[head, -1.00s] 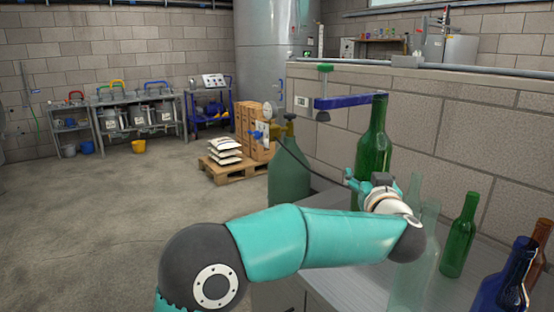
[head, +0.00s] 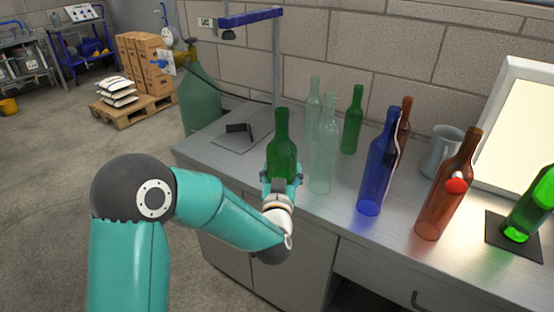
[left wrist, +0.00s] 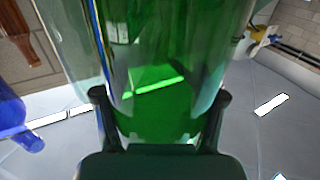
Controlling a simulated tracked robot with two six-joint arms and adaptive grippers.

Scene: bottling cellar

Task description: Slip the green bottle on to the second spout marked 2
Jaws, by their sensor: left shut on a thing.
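My left gripper (head: 283,182) is shut around the body of a green bottle (head: 282,155). The bottle is upright over the near edge of the bench; I cannot tell whether its base touches anything. In the left wrist view the green bottle (left wrist: 165,60) fills the middle, with a finger on each side. A blue bar (head: 252,17) on a post reaches left above the bench's left end, with a dark fitting (head: 229,35) under its end. The bottle's mouth is well below the bar in the picture. I cannot read a 2 on any spout. My right gripper is out of view.
Clear bottles (head: 324,155), another green bottle (head: 353,120), a blue bottle (head: 376,165) and brown bottles (head: 448,190) stand close right of the held bottle. A dark block (head: 239,128) lies on a plate at the bench's left. A gas cylinder (head: 200,105) stands beyond.

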